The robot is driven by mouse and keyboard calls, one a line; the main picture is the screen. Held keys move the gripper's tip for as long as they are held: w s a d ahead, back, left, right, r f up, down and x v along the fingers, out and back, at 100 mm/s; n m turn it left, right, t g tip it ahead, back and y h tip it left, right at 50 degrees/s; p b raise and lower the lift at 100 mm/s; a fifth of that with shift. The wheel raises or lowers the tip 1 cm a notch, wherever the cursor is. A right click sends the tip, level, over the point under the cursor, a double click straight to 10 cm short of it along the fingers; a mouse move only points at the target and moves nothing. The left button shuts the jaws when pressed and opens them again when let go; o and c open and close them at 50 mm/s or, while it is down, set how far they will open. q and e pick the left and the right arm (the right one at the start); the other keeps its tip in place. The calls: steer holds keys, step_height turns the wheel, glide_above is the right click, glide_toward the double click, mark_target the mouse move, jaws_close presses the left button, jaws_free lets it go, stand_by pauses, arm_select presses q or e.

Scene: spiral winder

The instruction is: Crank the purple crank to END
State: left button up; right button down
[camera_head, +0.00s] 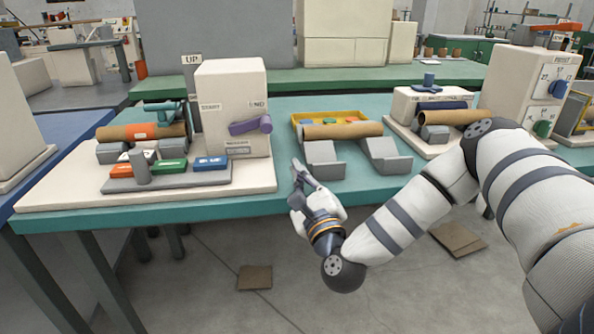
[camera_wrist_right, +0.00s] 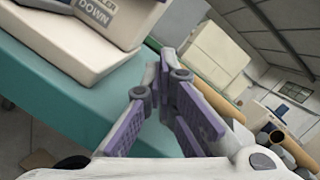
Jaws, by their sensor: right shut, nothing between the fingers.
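The purple crank (camera_head: 250,126) is on the front of the cream winder box (camera_head: 231,85). Its arm lies almost level, with the thicker end to the right, below the END label (camera_head: 257,104). The START label (camera_head: 209,106) is on the left of the same face. My right gripper (camera_head: 298,165) is in front of the teal table's edge, to the right of and lower than the crank, and apart from it. Its fingers are shut and empty. In the right wrist view, my right gripper (camera_wrist_right: 168,65) shows purple finger pads; the crank is not seen there.
Colored buttons (camera_head: 170,167) sit on a grey strip on the winder's cream base. A cardboard tube (camera_head: 341,130) lies across grey cradles (camera_head: 384,155) to the right of the winder. A yellow tray (camera_head: 327,117) is behind it. A dial box (camera_head: 528,90) stands at right.

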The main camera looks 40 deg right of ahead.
mark_target(250, 129)
steer(key=x, duration=0.6)
steer(key=shift+w+a+r+p, duration=0.15)
steer(key=shift+a+r+p, duration=0.2)
steer(key=shift+r, duration=0.25)
steer(key=shift+w+a+r+p, duration=0.2)
steer(key=shift+a+r, duration=0.2)
steer(key=shift+r, duration=0.25)
arm_select(q)
steer(key=shift+w+r, duration=0.7)
steer(key=shift+r, duration=0.05)
arm_select(e)
steer(key=shift+w+a+r, duration=0.2)
steer(key=shift+a+r, duration=0.05)
steer(key=shift+a, duration=0.05)
